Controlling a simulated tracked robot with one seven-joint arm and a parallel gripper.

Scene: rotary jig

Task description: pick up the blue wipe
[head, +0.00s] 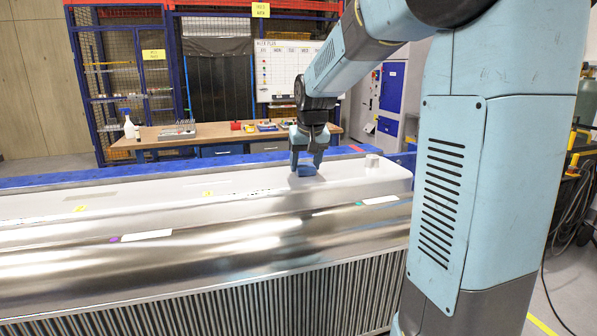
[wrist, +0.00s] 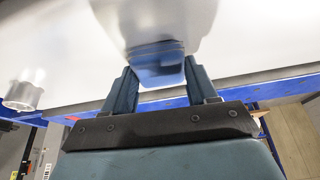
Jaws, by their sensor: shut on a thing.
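The blue wipe (head: 306,171) is a small blue piece between the fingertips of my gripper (head: 307,163), low over the pale top of the long metal jig (head: 232,183). In the wrist view the wipe (wrist: 157,68) shows as a blue block between the two fingers of my gripper (wrist: 160,85), partly hidden by a blurred pale shape in front of it. My gripper is shut on the wipe. I cannot tell whether the wipe touches the surface.
A small white cylinder (head: 372,160) stands on the jig to the right of my gripper; it also shows in the wrist view (wrist: 24,92). A wooden workbench (head: 225,136) with a spray bottle (head: 129,126) stands behind. The jig's top left of my gripper is mostly clear.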

